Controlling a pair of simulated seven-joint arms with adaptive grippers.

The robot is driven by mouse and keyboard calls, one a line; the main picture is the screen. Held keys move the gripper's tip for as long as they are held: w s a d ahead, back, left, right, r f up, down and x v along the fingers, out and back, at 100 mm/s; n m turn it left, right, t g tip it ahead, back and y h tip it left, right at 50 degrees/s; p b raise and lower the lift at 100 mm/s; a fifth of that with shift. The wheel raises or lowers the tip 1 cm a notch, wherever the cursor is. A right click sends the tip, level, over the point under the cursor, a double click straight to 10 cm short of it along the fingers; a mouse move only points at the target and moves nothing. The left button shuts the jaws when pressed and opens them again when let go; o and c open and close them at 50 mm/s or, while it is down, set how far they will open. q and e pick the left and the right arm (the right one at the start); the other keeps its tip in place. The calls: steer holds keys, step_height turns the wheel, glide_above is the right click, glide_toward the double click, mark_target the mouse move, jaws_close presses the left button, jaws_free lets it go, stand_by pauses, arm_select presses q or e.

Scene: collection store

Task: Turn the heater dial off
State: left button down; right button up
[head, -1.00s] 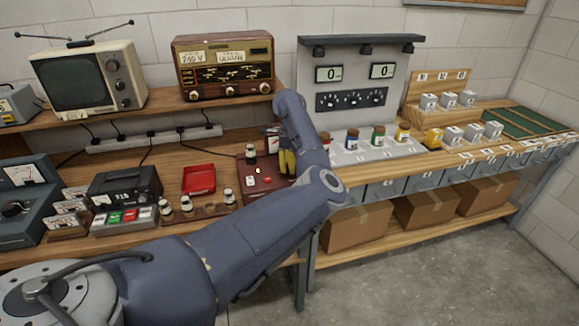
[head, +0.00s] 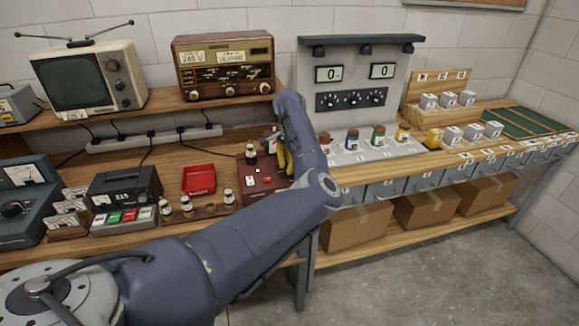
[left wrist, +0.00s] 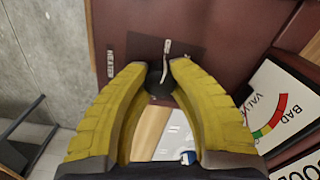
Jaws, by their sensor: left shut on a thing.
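The heater dial is a dark round knob (left wrist: 157,84) with a pale pointer bar, set on a dark square plate (left wrist: 190,50) of a red-brown box. In the left wrist view the two yellow fingertips of my left gripper (left wrist: 163,68) sit on either side of the knob and are shut on it. In the head view my left gripper (head: 283,158) is over the right part of the red-brown box (head: 250,192). There the dial is hidden by the fingers and arm. My right gripper is not in view.
A meter with a coloured scale marked BAD (left wrist: 285,105) is close to the fingers. Small valves (head: 186,204) and a red tray (head: 199,180) stand left of the box. Several coloured jars (head: 378,137) stand to the right on the neighbouring bench.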

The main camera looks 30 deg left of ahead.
arm_select(q)
steer(key=shift+n, duration=0.5)
steer(key=c, duration=1)
jaws_free()
steer(key=shift+o, duration=0.2)
steer(key=shift+r, duration=0.1)
step_height(320, 180, up, 12)
